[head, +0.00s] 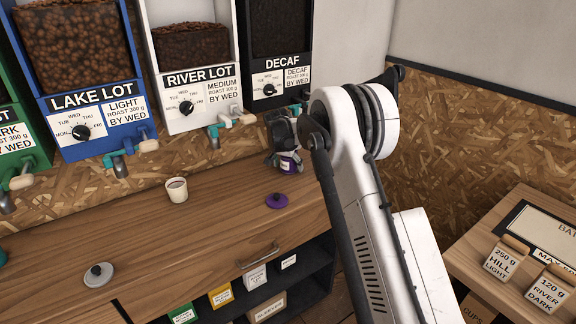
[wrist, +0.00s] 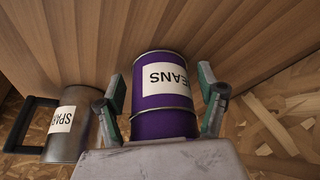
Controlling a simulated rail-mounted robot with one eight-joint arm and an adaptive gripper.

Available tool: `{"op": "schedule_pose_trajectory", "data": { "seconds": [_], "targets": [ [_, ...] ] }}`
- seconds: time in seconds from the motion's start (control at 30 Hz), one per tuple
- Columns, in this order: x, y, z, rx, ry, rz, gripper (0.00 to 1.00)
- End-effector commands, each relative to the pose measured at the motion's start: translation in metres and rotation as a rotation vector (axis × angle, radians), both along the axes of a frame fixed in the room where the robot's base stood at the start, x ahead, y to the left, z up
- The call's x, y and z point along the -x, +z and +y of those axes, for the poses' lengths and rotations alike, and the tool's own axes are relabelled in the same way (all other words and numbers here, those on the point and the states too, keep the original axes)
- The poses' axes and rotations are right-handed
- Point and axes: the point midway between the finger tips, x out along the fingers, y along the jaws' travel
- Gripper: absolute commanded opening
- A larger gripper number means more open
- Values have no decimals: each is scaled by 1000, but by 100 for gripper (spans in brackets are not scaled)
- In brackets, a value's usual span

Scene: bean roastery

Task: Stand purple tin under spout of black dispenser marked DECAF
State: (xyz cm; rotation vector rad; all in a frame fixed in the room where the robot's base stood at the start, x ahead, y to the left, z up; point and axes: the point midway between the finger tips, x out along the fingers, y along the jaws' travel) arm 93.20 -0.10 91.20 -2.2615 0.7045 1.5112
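The purple tin (wrist: 166,118), with a white label reading BEANS upside down in the wrist view, stands between the fingers of my gripper (wrist: 165,100). The green-padded fingers are open, with a narrow gap on each side of the tin. The black dispenser marked DECAF (head: 275,78) hangs on the wall just above. Its spout area is partly hidden behind my arm.
A grey metal container (wrist: 68,125) with a dark handle, labelled SPAR..., is beside the tin. RIVER LOT (head: 195,80) and LAKE LOT (head: 95,95) dispensers hang left.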

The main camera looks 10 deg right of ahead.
Motion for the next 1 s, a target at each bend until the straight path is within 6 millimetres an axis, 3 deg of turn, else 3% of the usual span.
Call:
{"op": "schedule_pose_trajectory", "data": {
  "seconds": [0.33,0.7,1.0],
  "targets": [
    [4,14,3,0,1,0,71],
    [27,81,18,0,0,0,71],
    [37,112,26,0,0,0,71]
  ]
}}
